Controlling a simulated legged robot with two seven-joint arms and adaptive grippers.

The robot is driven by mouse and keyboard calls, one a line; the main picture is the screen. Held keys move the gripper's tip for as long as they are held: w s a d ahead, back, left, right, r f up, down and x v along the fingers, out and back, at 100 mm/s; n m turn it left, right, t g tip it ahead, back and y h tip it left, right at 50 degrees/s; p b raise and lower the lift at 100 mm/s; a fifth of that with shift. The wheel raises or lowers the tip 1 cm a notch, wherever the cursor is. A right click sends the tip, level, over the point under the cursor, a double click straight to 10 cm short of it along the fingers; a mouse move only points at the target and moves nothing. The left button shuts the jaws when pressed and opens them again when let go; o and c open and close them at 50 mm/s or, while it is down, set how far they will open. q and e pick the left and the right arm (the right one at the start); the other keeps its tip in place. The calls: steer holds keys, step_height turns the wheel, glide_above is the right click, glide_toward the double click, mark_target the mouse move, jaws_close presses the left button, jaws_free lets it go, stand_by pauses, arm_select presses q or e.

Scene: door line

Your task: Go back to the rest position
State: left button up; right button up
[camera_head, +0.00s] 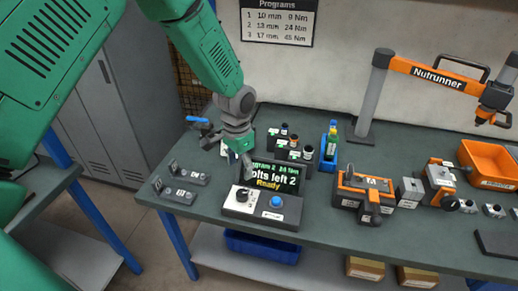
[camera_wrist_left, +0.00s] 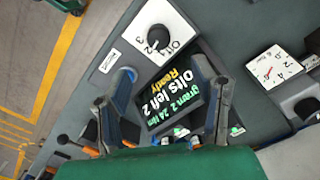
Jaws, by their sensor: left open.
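The display reads "Program 2 24 Nm", "Bolts left 2", "Ready", partly covered by the gripper. The box has a black knob (camera_head: 243,194) on a white plate and a blue button (camera_head: 277,201). The knob (camera_wrist_left: 158,38) also shows in the wrist view, beside numbers 1, 2 and 3. My right gripper is not in view.
Sockets (camera_head: 294,142) stand behind the display. A Nutrunner (camera_head: 438,77) hangs on an arm at right. An orange tool (camera_head: 365,190), an orange bin (camera_head: 488,162) and small blocks (camera_head: 180,172) stand on the bench (camera_head: 340,233). A programs sign (camera_head: 278,20) is on the wall.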

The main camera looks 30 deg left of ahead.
arm_select(q)
steer(key=s+d+f+n+h, duration=0.1)
steer(key=s+d+f, duration=0.1)
steer(key=s+f, duration=0.55)
steer(key=s+d+f+n, duration=0.15)
steer(key=s+f, duration=0.35)
steer(key=s, duration=0.5)
steer(key=s+a+f+n+y, duration=0.1)
steer(key=s+f+n, duration=0.1)
steer(key=s, duration=1.3)
step_height(320, 180, down, 13)
steer(key=w+d+b, duration=0.1)
steer(key=w+b, duration=0.1)
steer(key=b, duration=1.1)
steer(key=shift+w+r+m+t+b, duration=0.15)
steer(key=shift+m+t+b, duration=0.2)
steer(key=shift+m, duration=0.1)
